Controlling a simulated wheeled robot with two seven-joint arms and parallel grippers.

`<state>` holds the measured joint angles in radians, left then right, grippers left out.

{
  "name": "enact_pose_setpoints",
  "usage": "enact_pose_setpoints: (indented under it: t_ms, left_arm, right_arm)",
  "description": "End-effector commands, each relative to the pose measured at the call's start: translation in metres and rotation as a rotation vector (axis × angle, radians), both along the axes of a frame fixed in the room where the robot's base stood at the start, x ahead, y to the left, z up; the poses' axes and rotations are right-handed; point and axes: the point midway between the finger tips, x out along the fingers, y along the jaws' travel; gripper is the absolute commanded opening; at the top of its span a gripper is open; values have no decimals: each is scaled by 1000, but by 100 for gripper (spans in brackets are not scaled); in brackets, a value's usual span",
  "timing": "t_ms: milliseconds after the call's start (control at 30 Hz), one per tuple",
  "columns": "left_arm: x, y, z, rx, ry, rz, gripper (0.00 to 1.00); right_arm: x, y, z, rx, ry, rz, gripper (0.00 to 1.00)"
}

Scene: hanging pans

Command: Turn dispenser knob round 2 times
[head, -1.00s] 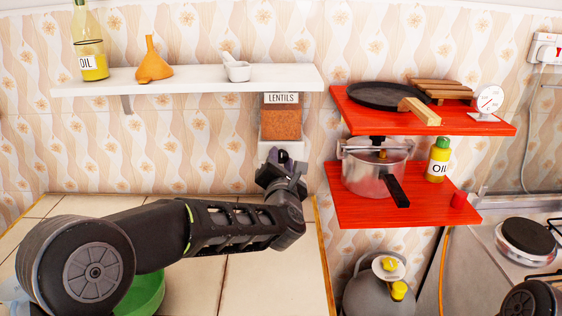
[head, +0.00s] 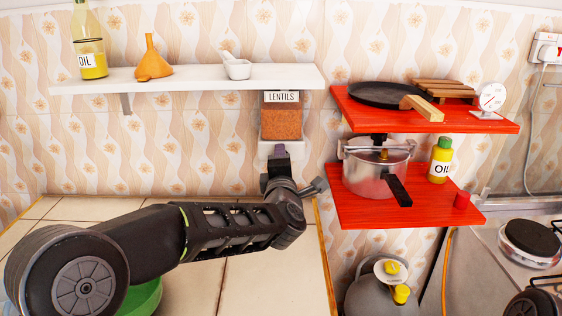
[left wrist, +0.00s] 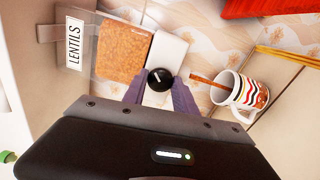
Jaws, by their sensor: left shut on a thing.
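The lentils dispenser (head: 282,120) is mounted on the wall under the white shelf, with a clear container of brown-orange lentils and a "LENTILS" label. Its round black knob (left wrist: 159,79) shows in the left wrist view on the white lower part, with a light mark on its face. My left gripper (head: 280,155) is at the front of the dispenser and hides the knob in the head view. In the left wrist view its two purple-grey fingers (left wrist: 159,92) are on either side of the knob, shut on it. My right gripper is not in view.
A striped mug (left wrist: 240,97) stands near the dispenser in the left wrist view. Red shelves (head: 350,211) with a pressure cooker (head: 370,172) and an oil bottle (head: 440,160) are to the right. A green bowl (head: 145,296) is partly hidden under my left arm.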

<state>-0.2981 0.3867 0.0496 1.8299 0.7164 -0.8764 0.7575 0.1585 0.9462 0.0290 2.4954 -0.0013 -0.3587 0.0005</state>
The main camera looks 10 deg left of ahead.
Motion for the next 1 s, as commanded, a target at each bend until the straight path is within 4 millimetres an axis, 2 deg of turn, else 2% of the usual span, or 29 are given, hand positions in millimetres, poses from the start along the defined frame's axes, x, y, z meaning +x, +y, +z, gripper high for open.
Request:
enact_pose_setpoints:
  t_ms: [467, 1000]
  left_arm:
    - [0, -1, 1, 443, 91, -2, 0]
    - [0, -1, 2, 946, 194, -3, 0]
  right_arm:
    - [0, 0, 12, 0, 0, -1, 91]
    - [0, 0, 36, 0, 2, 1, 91]
